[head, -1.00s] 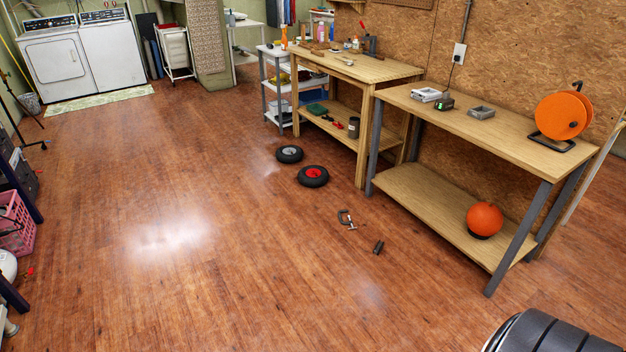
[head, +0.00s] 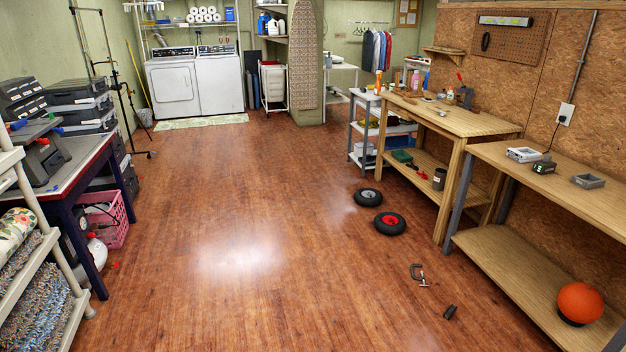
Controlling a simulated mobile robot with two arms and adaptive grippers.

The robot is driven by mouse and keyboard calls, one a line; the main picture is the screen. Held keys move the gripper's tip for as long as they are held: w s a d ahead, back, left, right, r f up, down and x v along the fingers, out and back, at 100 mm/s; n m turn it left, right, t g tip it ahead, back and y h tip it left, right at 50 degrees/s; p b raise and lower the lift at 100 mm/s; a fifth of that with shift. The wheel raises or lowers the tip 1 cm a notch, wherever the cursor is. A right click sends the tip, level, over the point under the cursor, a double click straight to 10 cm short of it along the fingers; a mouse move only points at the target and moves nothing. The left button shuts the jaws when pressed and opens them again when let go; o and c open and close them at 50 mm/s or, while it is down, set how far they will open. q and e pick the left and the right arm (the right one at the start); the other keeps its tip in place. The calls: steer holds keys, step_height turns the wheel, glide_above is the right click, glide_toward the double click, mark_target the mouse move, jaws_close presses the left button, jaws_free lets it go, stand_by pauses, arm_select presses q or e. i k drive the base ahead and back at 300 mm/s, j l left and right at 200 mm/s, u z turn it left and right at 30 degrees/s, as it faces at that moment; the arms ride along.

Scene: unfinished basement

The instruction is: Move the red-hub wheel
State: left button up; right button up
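The red-hub wheel (head: 390,223) lies flat on the wooden floor, a black tyre around a red centre, right of the middle of the head view. A second wheel with a grey hub (head: 368,197) lies just behind it and to its left, close by. Neither of my grippers shows in the head view now.
A C-clamp (head: 419,274) and a small dark object (head: 450,312) lie on the floor nearer me. Workbenches (head: 470,136) line the right wall. A dark-legged table (head: 78,158) and pink crate (head: 108,220) stand left. The middle floor is clear.

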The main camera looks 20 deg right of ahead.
mark_target(386, 223)
steer(key=i+l+z, duration=0.4)
steer(key=i, duration=0.4)
steer(key=i+z, duration=0.4)
steer(key=i, duration=2.65)
